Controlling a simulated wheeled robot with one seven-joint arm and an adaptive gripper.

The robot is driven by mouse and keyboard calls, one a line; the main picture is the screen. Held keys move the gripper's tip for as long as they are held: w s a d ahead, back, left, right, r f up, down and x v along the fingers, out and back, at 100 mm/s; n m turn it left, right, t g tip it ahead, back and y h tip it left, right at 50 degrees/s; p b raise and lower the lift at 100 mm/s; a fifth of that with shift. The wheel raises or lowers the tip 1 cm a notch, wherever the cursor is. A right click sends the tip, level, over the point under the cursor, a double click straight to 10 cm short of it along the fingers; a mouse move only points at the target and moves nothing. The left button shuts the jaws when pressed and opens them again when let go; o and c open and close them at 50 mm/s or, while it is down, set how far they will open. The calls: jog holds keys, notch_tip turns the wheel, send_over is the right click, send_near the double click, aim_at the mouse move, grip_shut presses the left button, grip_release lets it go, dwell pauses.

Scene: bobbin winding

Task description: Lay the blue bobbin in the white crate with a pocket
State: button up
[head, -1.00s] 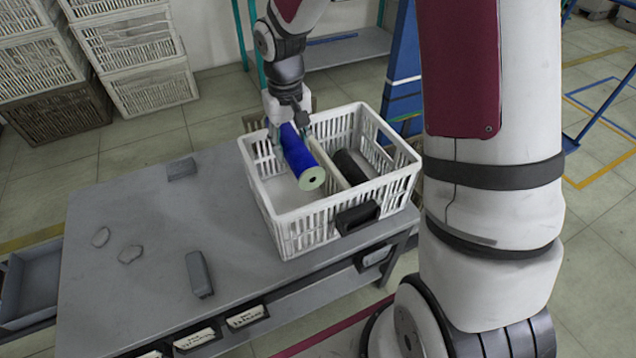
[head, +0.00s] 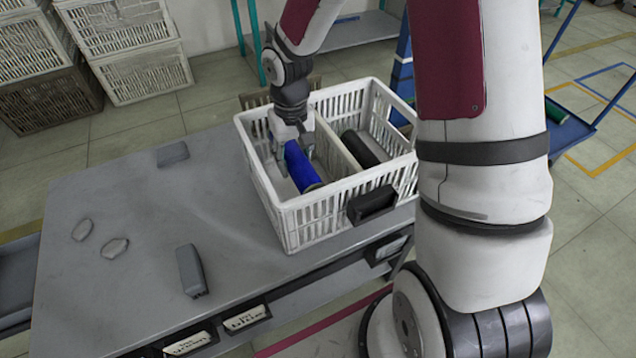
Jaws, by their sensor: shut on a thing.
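The white crate (head: 297,236) stands on the grey table, with a divider (head: 338,152) splitting it into two compartments. The blue bobbin (head: 301,168) is in the left compartment, lengthwise, below the rim. My gripper (head: 293,158) reaches down into that compartment and is shut on the blue bobbin. Whether the bobbin touches the crate floor I cannot tell. A black bobbin (head: 360,150) lies in the right compartment.
The grey table (head: 130,215) carries a grey block (head: 191,270), another block (head: 172,154) and two flat grey pieces (head: 114,248). A black box (head: 371,205) sits at the crate's front wall. Stacked crates (head: 145,70) stand at the back left.

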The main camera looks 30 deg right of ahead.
aim_at(298, 193)
notch_tip(298, 193, down, 9)
jog(key=b, duration=0.3)
jog(key=shift+f, duration=0.15)
jog(key=shift+f, duration=0.1)
jog(key=o, duration=1.4)
